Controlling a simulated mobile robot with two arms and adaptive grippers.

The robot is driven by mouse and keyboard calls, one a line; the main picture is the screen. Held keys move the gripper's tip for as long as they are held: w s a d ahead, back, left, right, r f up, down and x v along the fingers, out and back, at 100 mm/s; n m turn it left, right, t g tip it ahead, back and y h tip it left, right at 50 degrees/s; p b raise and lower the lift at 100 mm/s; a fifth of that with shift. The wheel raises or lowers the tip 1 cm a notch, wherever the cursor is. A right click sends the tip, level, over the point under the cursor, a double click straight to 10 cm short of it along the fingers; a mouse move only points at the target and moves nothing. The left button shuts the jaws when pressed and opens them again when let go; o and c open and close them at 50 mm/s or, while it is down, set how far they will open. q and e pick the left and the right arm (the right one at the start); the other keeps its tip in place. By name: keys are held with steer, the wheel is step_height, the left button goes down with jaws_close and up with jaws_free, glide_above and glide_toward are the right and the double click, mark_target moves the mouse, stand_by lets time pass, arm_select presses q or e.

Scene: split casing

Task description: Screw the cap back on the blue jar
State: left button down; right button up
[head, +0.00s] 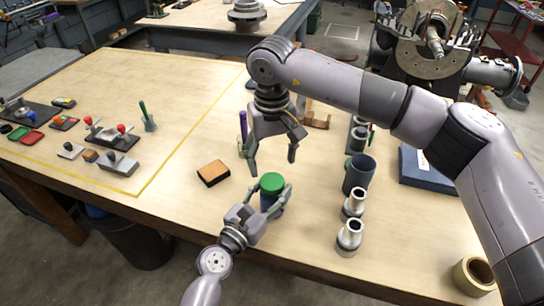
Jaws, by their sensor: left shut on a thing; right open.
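The blue jar (267,202) stands on the wooden table near its front edge. A green cap (272,182) sits on top of it; I cannot tell how tightly it is seated. My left gripper (268,200) is shut on the jar, its fingers around the body below the cap. My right gripper (271,167) points down from above, open and empty, with its fingertips spread to either side above the cap. The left gripper's fingers hide much of the jar's body.
A black and tan block (213,173) lies left of the jar. A dark blue-grey cup (359,174) and silver flanged parts (349,238) stand to the right, near a blue case (428,168). A tape roll (473,276) lies at the right front.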

mark_target(272, 181)
steer(key=shift+r+n, duration=0.8)
steer(key=shift+n, duration=0.1)
steer(key=shift+f, duration=4)
steer(key=shift+c, duration=0.6)
steer(key=c, duration=1.1)
steer(key=o, duration=1.3)
